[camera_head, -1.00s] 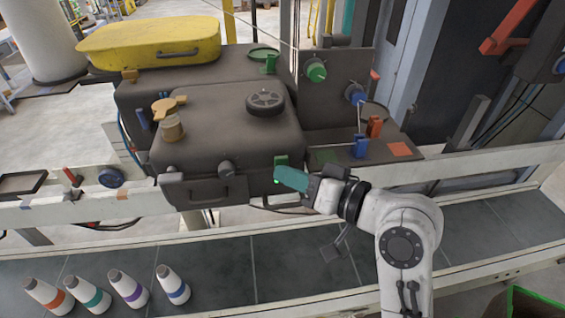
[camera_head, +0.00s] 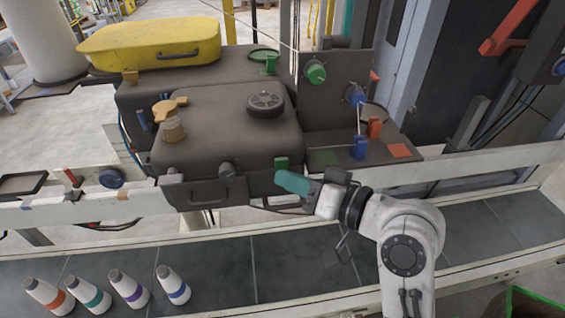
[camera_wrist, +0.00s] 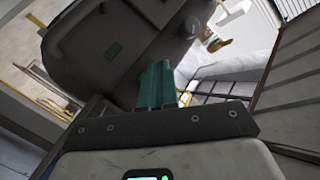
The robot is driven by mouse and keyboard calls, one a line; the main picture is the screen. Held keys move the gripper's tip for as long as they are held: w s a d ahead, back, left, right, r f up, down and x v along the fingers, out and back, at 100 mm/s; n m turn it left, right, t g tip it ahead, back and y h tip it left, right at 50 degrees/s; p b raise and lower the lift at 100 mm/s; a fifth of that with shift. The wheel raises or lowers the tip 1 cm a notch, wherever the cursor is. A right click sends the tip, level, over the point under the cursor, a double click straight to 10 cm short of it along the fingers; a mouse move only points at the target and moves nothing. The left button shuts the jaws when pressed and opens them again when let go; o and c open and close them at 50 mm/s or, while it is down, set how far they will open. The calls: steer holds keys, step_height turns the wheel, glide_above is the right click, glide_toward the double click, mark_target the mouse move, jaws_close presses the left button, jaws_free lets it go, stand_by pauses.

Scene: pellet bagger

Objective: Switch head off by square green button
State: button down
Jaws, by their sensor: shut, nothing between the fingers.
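A small dark green square (camera_wrist: 112,50), which looks like the button, is on the dark face of the machine head in the wrist view. It shows no glow. In the head view, a green piece (camera_head: 281,163) sits at the front right corner of the dark box-shaped head (camera_head: 225,125); I cannot tell whether it is the same part. My gripper (camera_head: 282,178) has teal fingers, shut and empty, just below this green piece. In the wrist view, the fingers (camera_wrist: 157,72) are to the right of the green square. I cannot tell whether they touch the head.
A yellow case (camera_head: 150,42) lies on the rear box. A blue lever (camera_head: 360,148) and an orange pad (camera_head: 400,150) are on the plate at right.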

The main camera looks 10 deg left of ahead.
steer(key=shift+s+d, duration=0.1)
steer(key=shift+s, duration=0.2)
steer(key=s+d+p, duration=0.1)
steer(key=s, duration=0.4)
steer(key=shift+s+d, duration=0.3)
steer(key=shift+s, duration=0.1)
